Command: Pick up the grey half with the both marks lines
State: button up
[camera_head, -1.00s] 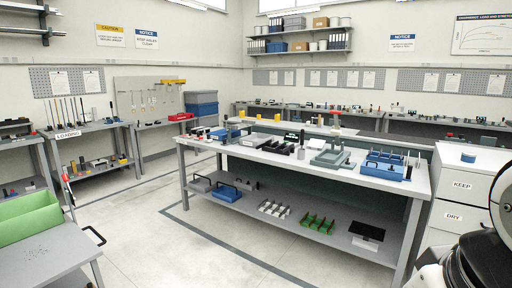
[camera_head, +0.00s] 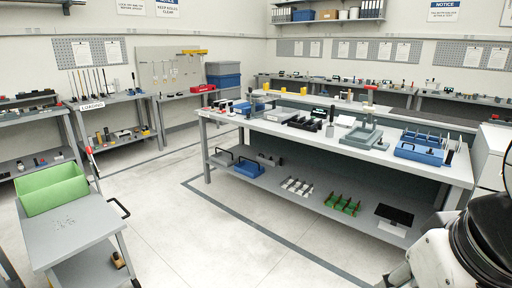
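I cannot make out a grey half with mark lines; parts at this distance are too small to tell. Silver-grey pieces (camera_head: 297,186) lie in a row on the lower shelf of the central workbench (camera_head: 300,143). My gripper is not in view; only a black and white part of my arm shows at the lower right.
The bench top carries a blue rack (camera_head: 420,150), a grey fixture (camera_head: 363,138) and black trays. Green holders (camera_head: 342,204) and a black-topped box (camera_head: 393,218) are on its shelf. White drawers (camera_head: 490,160) stand at right. The floor (camera_head: 215,235) between cart and bench is clear.

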aim_at(292, 119)
jog(key=i+u, duration=0.2)
jog(key=i, duration=2.3)
jog(key=i+z, duration=0.15)
jog(key=i, duration=0.45)
jog(key=i+j+z, duration=0.15)
jog(key=i, duration=0.4)
jog(key=i+j+z, duration=0.1)
jog(key=i, duration=0.5)
jog(key=i+j+z, duration=0.55)
jog(key=i+l, duration=0.05)
jog(key=l, duration=0.05)
